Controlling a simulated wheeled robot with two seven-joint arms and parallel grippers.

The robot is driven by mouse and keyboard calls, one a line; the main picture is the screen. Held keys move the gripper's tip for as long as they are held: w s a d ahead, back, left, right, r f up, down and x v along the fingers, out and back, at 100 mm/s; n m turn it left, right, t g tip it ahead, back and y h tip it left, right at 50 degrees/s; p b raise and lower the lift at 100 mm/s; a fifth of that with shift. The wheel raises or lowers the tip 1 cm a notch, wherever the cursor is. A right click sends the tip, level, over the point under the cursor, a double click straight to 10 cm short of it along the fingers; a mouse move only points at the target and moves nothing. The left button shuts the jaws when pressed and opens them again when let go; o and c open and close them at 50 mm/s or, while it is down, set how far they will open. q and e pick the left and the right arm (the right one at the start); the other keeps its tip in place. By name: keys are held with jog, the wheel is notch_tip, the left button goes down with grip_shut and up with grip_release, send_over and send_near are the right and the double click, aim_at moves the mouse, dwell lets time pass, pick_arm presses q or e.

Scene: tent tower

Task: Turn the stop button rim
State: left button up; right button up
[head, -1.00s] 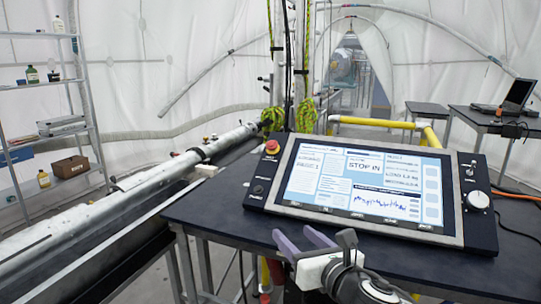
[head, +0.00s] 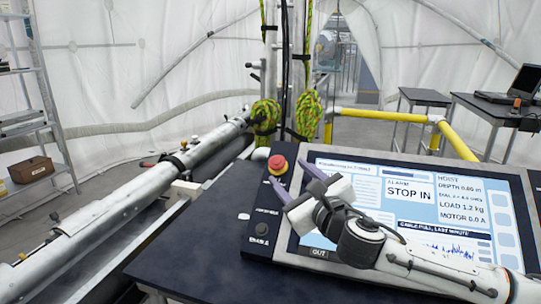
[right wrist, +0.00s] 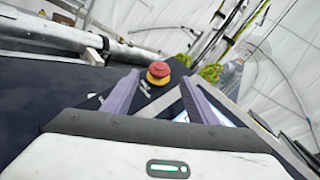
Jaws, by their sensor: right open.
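The red stop button (head: 277,164) with a yellow base sits at the upper left corner of the control console (head: 262,215). It also shows in the right wrist view (right wrist: 158,73), ahead of and between the two finger tips. My right gripper (head: 294,179) is open, its purple-grey fingers pointing at the button from just in front of it, over the left part of the console. In the right wrist view, the gripper (right wrist: 152,88) has nothing between its fingers, and the button looks apart from them. My left gripper is not in view.
The console screen (head: 405,195) reads "STOP IN" and is partly covered by my right arm. Green-yellow ropes (head: 308,113) hang from a post behind the console. A long white tube (head: 130,195) lies to the left. A yellow rail (head: 385,115) and tables with a laptop (head: 512,90) stand behind.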

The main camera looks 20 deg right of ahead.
aim_at(278, 163)
jog(key=w, duration=0.5)
jog(key=w+a, duration=0.1)
jog(key=w, duration=0.2)
jog(key=shift+w+r+p, duration=0.1)
jog(key=shift+w+p, duration=0.25)
jog(key=shift+c, duration=0.3)
